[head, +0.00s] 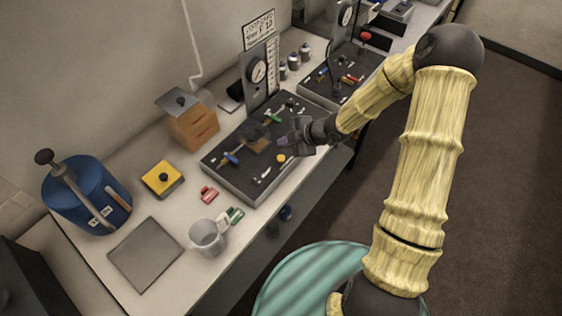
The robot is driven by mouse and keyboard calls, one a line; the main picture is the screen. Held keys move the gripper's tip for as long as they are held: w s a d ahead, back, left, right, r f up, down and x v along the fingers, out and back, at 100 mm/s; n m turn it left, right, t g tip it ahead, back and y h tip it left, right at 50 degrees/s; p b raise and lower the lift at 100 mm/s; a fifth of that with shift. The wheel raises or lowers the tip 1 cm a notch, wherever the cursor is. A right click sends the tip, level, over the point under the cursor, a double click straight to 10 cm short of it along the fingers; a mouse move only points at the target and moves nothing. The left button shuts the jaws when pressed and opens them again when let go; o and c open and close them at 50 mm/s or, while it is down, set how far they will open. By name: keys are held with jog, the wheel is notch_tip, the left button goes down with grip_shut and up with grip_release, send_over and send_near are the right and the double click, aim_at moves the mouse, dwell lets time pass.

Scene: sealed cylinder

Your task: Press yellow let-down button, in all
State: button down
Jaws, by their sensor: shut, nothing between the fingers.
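A dark control panel (232,181) lies on the bench in the middle of the head view. A small round yellow button (281,158) sits on its right part. My gripper (287,141) is shut and empty, over the panel just above the yellow button in the picture. I cannot tell its height over the panel or whether it touches anything. Green (272,117) and blue (231,158) handles are also on the panel. A pressure gauge (258,71) stands upright at its back edge.
A yellow block with a black knob (161,178), a wooden box (193,125), a blue drum (86,195), a grey cup (207,237) and red (209,194) and green (235,215) pieces stand on the bench. A second panel (340,88) lies farther back. A grey mat (147,254) is empty.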

aim_at(284, 159)
jog(key=shift+f+b, duration=1.7)
jog(key=shift+f, duration=0.65)
jog(key=shift+f, duration=0.1)
jog(key=shift+f+b, duration=0.3)
jog(key=shift+f+b, duration=0.3)
jog(key=shift+f, duration=0.1)
dwell(0.7)
jog(key=shift+r, duration=0.15)
jog(key=shift+r+p, duration=0.7)
jog(key=shift+p, duration=0.1)
notch_tip(284, 159, up, 5)
jog(key=p, duration=0.4)
jog(key=shift+p, duration=0.4)
